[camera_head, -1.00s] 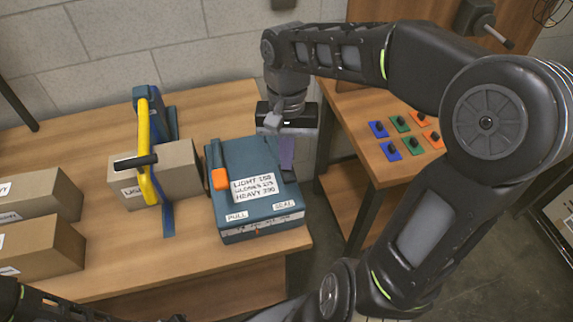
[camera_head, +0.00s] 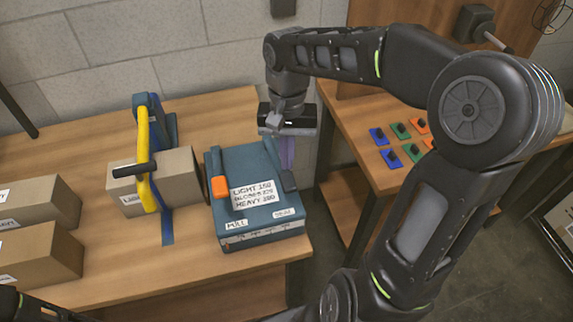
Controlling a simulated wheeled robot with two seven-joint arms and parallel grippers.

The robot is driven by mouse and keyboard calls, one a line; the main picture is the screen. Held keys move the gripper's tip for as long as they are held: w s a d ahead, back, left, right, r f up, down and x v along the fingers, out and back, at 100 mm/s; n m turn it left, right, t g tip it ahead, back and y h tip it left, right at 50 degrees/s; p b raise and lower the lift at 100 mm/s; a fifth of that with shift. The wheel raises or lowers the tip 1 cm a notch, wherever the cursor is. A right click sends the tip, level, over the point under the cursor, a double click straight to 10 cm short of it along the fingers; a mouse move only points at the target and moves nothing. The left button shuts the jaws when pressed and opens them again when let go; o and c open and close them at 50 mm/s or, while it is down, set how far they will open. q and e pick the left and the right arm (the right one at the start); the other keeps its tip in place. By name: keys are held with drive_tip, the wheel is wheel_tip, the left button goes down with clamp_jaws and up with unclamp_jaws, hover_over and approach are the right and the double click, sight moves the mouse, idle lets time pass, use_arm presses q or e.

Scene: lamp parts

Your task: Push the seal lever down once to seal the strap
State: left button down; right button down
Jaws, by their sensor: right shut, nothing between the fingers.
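The blue strapping machine (camera_head: 245,172) stands on the table with PULL and SEAL labels on its front. The dark-tipped seal lever (camera_head: 288,181) is at its right side, on the SEAL side. The orange-tipped lever (camera_head: 219,187) is on the PULL side. A blue strap (camera_head: 167,228) runs by a carton (camera_head: 182,180) left of the machine. My right gripper (camera_head: 287,155) is shut and empty, pointing down at the machine's back right edge, behind the seal lever's tip. I cannot tell whether it touches the lever. My left gripper is out of view.
A yellow arm with a black handle (camera_head: 132,169) crosses the carton. More cartons (camera_head: 38,253) lie at the left. A side table (camera_head: 375,172) holds several coloured blocks with black knobs. The table's front strip (camera_head: 150,280) is clear.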

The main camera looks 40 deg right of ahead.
idle(0.3)
drive_tip(key=shift+r, duration=0.1)
wheel_tip(320, 180, up, 8)
drive_tip(key=p, duration=0.1)
drive_tip(key=shift+w+d+f+p, duration=0.2)
drive_tip(key=shift+w+d+p, duration=0.1)
drive_tip(key=shift+w, duration=0.05)
idle(0.8)
